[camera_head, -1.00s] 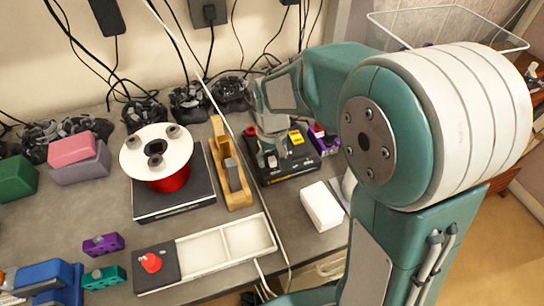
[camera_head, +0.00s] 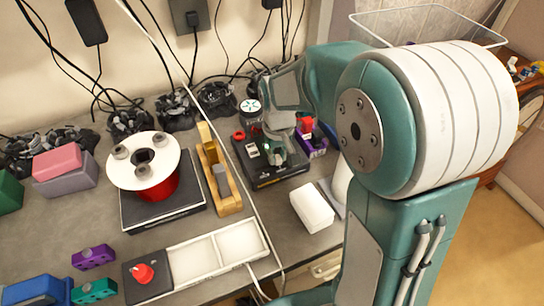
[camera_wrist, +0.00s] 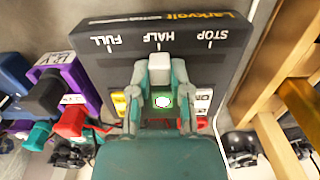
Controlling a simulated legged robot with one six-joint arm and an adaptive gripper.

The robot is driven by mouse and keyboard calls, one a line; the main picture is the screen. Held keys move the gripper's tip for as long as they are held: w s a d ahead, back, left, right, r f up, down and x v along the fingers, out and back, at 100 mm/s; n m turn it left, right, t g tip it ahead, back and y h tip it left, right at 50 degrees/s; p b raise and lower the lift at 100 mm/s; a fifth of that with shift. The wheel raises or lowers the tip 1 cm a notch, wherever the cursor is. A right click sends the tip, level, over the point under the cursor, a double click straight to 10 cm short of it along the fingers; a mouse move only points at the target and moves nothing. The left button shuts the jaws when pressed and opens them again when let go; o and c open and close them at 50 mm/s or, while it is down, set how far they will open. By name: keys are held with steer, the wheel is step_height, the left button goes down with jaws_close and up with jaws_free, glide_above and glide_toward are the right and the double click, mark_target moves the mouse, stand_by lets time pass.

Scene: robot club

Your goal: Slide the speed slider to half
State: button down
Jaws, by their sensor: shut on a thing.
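The black speed box (camera_head: 285,176) stands on the bench near my arm. In the wrist view the box (camera_wrist: 100,68) carries the marks FULL, HALF and STOP, upside down. The pale grey slider knob (camera_wrist: 160,62) sits about in line with the HALF mark (camera_wrist: 166,38). My gripper (camera_wrist: 160,74) is shut on the knob, one finger on each side. A lit green-white lamp (camera_wrist: 162,101) shows between the fingers. In the head view my gripper (camera_head: 277,150) is over the box and hides the knob.
A purple block with red and black plugs (camera_wrist: 68,100) stands close beside the box. A wooden stand (camera_head: 228,195) is on its other side. A white block (camera_head: 312,207) lies in front. A white cable (camera_head: 235,180) runs past.

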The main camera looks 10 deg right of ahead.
mark_target(277, 157)
steer(key=c, duration=0.6)
jaws_free()
steer(key=shift+o, duration=0.2)
step_height(277, 157, up, 12)
steer(key=shift+a+f, duration=0.1)
steer(key=s+d+r+m+t, duration=0.1)
steer(key=s+t, duration=0.1)
steer(key=s, duration=0.7)
steer(key=s+d+m+t, duration=0.1)
steer(key=s+d+t, duration=0.1)
steer(key=s, duration=0.7)
steer(key=shift+d+r+t, duration=0.2)
steer(key=shift+r+t, duration=0.2)
steer(key=shift+t, duration=0.4)
